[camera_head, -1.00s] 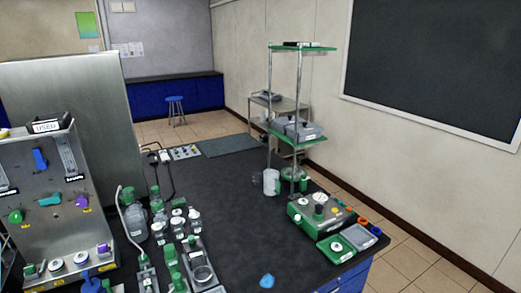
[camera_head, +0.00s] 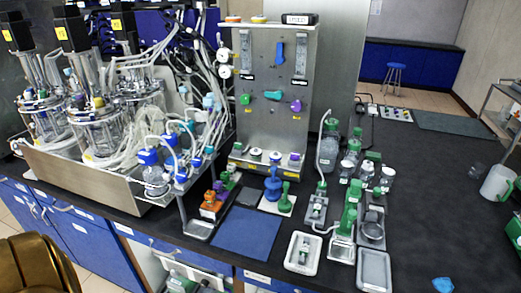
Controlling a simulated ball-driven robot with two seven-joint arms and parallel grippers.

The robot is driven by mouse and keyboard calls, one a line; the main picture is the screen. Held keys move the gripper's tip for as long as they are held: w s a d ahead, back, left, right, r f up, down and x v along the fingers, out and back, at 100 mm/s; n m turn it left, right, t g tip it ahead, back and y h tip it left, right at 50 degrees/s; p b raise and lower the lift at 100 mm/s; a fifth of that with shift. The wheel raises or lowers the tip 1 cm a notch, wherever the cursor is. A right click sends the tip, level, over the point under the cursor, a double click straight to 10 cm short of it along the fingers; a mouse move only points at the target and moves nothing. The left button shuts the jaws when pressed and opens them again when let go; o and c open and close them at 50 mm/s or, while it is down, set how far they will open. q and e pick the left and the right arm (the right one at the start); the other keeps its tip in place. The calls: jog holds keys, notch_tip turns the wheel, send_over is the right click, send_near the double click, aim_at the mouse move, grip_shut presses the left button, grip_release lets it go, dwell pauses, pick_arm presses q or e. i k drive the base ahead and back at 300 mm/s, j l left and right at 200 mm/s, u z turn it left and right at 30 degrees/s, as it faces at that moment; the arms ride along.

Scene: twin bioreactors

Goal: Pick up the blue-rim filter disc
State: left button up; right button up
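I cannot make out for certain which disc has a blue rim. Small white-topped discs sit on the lower ledge of the upright metal panel (camera_head: 256,95): a left disc (camera_head: 255,152), a middle disc (camera_head: 275,157) and a right disc (camera_head: 294,158). Their rims are too small to tell clearly. An orange-rimmed disc (camera_head: 233,18) and a yellowish disc (camera_head: 258,19) lie on top of the panel.
Glass vessels with tubing stand in a metal tray (camera_head: 90,185) at left. A blue mat (camera_head: 247,232), a white tray (camera_head: 303,252) and a grey tray (camera_head: 374,270) lie near the front edge. A blue item (camera_head: 443,285) lies at right. The dark bench (camera_head: 440,190) has free room there.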

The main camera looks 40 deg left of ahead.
aim_at(275, 155)
jog(key=u, duration=1.1)
jog(key=i+l+z, duration=0.1)
jog(key=z, duration=0.25)
jog(key=i+l+z, duration=0.15)
jog(key=l+z, duration=0.2)
jog(key=i+l+z, duration=0.1)
jog(key=z, duration=0.3)
